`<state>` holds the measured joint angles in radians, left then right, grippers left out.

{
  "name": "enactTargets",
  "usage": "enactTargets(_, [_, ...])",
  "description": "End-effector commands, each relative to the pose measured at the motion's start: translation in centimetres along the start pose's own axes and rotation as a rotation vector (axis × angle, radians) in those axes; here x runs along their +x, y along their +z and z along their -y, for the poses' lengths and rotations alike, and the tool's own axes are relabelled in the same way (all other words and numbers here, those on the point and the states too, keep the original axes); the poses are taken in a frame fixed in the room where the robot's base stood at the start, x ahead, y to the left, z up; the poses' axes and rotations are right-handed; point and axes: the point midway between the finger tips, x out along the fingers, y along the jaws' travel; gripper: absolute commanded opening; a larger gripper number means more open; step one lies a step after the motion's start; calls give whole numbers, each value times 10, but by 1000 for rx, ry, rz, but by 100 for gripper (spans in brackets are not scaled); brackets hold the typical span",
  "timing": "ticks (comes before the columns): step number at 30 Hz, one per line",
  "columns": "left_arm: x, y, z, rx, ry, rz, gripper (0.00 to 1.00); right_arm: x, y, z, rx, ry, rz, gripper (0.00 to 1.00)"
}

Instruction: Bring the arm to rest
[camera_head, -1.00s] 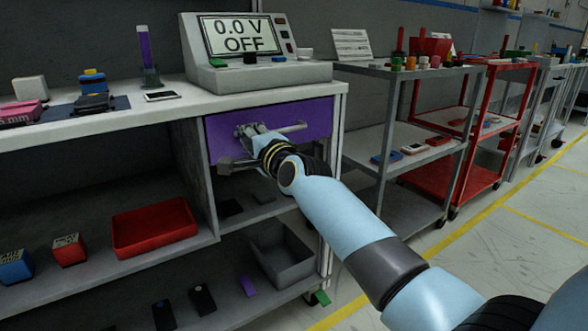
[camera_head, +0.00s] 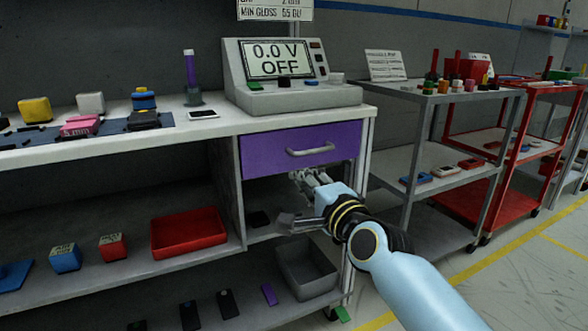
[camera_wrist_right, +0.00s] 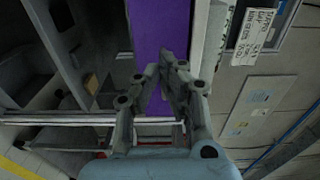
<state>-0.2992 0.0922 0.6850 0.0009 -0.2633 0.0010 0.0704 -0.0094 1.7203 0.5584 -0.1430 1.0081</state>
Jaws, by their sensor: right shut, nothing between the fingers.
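My right arm (camera_head: 405,280) comes in from the lower right in the head view. My right gripper (camera_head: 297,182) is just below the purple drawer (camera_head: 285,152) of the workbench and apart from its grey handle (camera_head: 310,149). In the right wrist view the gripper's fingers (camera_wrist_right: 170,58) are together and empty, with the purple drawer front (camera_wrist_right: 148,30) beyond them. The drawer looks shut. My left gripper does not show.
A power supply box (camera_head: 287,93) reading "0.0 V OFF" stands on the bench. Below are a red tray (camera_head: 188,238) and a grey bin (camera_head: 308,278). A grey cart (camera_head: 425,150) stands close on the right. Floor at the lower right is clear.

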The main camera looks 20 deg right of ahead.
Motion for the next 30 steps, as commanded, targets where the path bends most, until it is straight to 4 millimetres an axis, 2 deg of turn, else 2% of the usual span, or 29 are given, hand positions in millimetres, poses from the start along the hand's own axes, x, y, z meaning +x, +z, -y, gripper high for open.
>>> enactTargets(5, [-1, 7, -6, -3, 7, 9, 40, -7, 0, 0, -1, 1, 0, 0])
enactTargets(8, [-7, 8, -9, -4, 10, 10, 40, -16, 0, -8, -3, 26, 0, 0])
enactTargets(11, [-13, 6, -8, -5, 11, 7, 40, -32, -2, -47, -12, 113, 1, 0])
enactTargets(14, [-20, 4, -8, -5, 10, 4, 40, -60, -5, -113, -61, 257, 5, 0])
enactTargets(15, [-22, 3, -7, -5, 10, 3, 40, -76, -6, -143, -96, 324, 12, 0])
enactTargets(17, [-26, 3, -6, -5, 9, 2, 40, -103, -9, -186, -162, 424, 28, 0])
enactTargets(18, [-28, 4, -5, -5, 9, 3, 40, -123, -10, -215, -210, 491, 44, 0])
enactTargets(20, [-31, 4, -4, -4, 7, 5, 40, -156, -13, -254, -286, 588, 74, 0])
enactTargets(21, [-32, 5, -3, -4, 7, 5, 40, -179, -14, -279, -338, 651, 99, 0])
enactTargets(23, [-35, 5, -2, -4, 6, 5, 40, -217, -16, -313, -417, 744, 144, 0])
enactTargets(24, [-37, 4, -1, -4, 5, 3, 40, -244, -18, -334, -471, 804, 179, 0])
enactTargets(26, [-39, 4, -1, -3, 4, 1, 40, -286, -21, -363, -552, 891, 240, 0])
enactTargets(27, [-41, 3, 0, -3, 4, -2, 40, -316, -23, -380, -608, 948, 286, 0])
enactTargets(29, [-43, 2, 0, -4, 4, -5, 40, -361, -26, -403, -689, 1029, 364, 0])
enactTargets(30, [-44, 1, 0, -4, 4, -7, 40, -392, -28, -416, -743, 1082, 423, 0])
